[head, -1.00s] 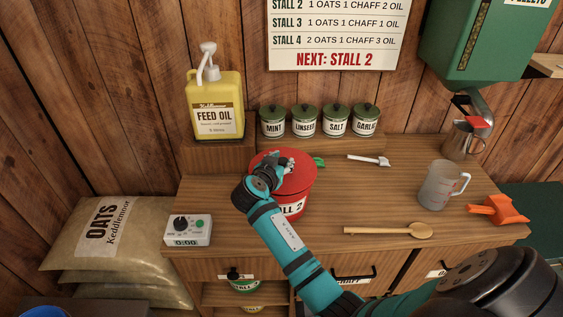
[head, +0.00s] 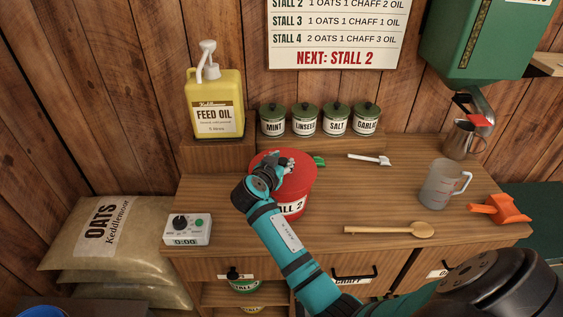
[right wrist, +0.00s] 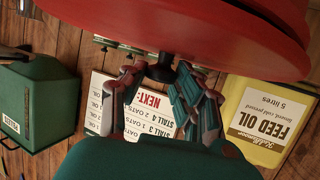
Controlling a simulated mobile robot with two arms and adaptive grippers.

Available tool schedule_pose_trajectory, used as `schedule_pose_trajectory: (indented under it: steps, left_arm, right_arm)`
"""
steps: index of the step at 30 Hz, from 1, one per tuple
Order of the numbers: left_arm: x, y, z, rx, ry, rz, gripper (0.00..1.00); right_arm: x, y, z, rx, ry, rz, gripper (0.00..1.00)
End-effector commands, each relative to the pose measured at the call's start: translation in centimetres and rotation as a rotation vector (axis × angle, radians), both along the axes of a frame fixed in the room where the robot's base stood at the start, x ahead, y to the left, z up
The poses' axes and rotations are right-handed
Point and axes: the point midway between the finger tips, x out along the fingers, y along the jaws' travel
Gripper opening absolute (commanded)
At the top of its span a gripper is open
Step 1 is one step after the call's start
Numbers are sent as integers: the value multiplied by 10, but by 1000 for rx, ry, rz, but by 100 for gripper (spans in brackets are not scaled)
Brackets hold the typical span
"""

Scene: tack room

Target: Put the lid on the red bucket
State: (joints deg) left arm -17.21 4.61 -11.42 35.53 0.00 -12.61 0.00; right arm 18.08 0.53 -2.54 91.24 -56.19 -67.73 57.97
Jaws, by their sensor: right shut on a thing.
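The red bucket (head: 294,205), marked "STALL 2", stands on the wooden counter. The red lid (head: 297,178) is over the bucket's mouth and looks roughly level. My right gripper (head: 285,164) is above the lid and partly hides it. In the right wrist view, which is upside down, the lid (right wrist: 200,22) fills the top and its dark knob (right wrist: 160,72) is between my fingers, which are shut on it. I cannot tell whether the rim is fully seated. My left gripper is not in view.
A green object (head: 319,161) lies right behind the bucket. A wooden spoon (head: 390,231), a clear jug (head: 441,186) and an orange scoop (head: 500,209) are to the right. A timer (head: 188,230) is at the left, and a yellow oil jug (head: 215,108) stands behind.

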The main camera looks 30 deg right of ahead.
Motion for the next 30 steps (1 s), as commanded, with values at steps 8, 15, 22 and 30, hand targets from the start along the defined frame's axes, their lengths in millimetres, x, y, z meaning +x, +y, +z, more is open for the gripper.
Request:
schedule_pose_trajectory:
  steps: [8, 15, 22, 30]
  left_arm:
    - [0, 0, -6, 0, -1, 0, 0]
    - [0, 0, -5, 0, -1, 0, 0]
    - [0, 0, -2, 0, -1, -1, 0]
    - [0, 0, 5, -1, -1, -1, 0]
  right_arm:
    - [0, 0, -7, 0, 0, 0, 0]
    - [0, 0, -5, 0, 0, 0, 40]
    - [-4, 6, -3, 1, 2, 1, 40]
    - [-17, 22, 5, 1, 2, 0, 40]
